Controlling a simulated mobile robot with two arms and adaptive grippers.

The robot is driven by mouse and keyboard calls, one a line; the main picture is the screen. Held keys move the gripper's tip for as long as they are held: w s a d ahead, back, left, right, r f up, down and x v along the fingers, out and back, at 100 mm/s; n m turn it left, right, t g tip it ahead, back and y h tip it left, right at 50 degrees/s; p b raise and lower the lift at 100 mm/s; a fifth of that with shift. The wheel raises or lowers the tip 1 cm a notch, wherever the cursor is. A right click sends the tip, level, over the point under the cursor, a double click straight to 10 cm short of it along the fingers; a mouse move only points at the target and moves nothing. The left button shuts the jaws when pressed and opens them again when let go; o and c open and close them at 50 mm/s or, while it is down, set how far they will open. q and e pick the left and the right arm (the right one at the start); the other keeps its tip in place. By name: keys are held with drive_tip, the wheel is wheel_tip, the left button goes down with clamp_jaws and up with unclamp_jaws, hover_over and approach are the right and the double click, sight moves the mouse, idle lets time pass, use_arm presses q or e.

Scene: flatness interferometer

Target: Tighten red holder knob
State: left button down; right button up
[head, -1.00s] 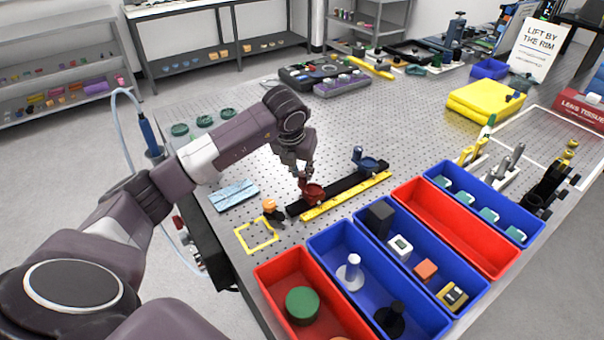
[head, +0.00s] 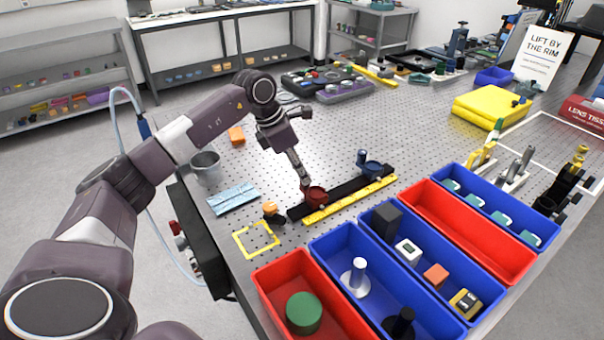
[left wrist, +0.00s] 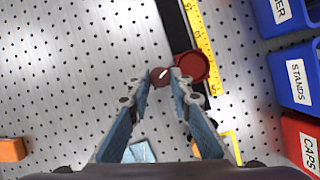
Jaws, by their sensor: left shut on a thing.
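The red holder (head: 315,196) sits on the black rail (head: 345,190) beside the yellow ruler. In the left wrist view the red holder (left wrist: 191,67) shows as a round cup, with the dark red knob (left wrist: 160,76) on its left side. My left gripper (head: 305,183) comes down from above at the holder. In the left wrist view its fingertips (left wrist: 161,78) are at the knob, one on each side, shut on it. A blue holder (head: 371,167) stands farther along the rail. My right gripper is not in view.
A yellow ruler (head: 350,199) runs along the rail. Red and blue bins (head: 345,232) with parts stand in front and to the right. A grey cup (head: 206,168), an orange block (head: 236,136) and a blue cloth (head: 233,198) lie to the left.

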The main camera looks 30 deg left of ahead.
use_arm(q)
drive_tip(key=m, duration=0.2)
drive_tip(key=m+g+h, duration=0.1)
drive_tip(key=m, duration=0.2)
drive_tip(key=shift+w+a+g, duration=0.15)
drive_tip(key=shift+w+g, duration=0.05)
drive_tip(key=shift+g, duration=0.1)
drive_tip(key=shift+m, duration=0.3)
drive_tip(key=c, duration=1.7)
unclamp_jaws()
drive_tip(key=shift+c, duration=0.2)
drive_tip(key=shift+r, duration=0.1)
drive_tip(key=v, duration=1.2)
drive_tip(key=shift+a, duration=0.2)
